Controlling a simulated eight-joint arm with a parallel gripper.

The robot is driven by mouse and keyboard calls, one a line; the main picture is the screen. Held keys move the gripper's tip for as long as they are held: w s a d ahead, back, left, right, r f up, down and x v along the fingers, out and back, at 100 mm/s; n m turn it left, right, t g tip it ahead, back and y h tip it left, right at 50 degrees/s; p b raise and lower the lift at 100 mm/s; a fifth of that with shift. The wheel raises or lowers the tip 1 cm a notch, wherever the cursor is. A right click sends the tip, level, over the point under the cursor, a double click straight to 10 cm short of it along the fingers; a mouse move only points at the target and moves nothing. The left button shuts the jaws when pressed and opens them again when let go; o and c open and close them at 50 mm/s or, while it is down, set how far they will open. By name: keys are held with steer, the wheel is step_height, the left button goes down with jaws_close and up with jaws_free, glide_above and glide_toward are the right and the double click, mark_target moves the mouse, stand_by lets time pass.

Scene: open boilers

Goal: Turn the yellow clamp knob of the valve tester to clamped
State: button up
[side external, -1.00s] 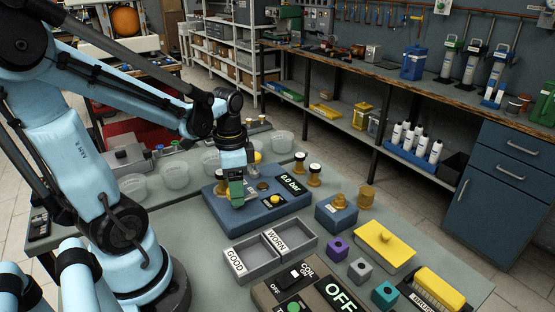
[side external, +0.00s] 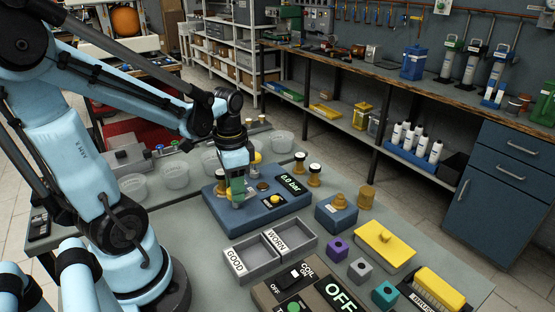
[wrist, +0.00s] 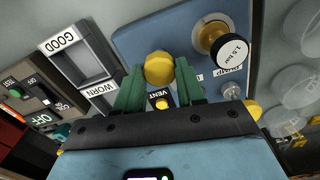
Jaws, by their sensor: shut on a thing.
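The valve tester (side external: 290,204) is a blue box on the bench with a display reading 0.0 bar. Its yellow clamp knob (wrist: 159,67) sits between the two green fingers of my gripper (wrist: 158,72) in the wrist view. My gripper is shut on the knob, one finger on each side. In the side view my gripper (side external: 237,190) points down onto the front left of the tester and mostly hides the knob. A small yellow VENT button (wrist: 162,103) lies close to the fingers. The knob's position marking cannot be read.
The GOOD and WORN tray (side external: 270,246) is in front.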

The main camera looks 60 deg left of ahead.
steer(key=n, duration=1.2)
steer(key=shift+a, duration=0.1)
steer(key=shift+n, duration=2.1)
steer(key=o, duration=1)
steer(key=shift+o, duration=0.2)
steer(key=shift+r, duration=0.1)
step_height(320, 180, up, 12)
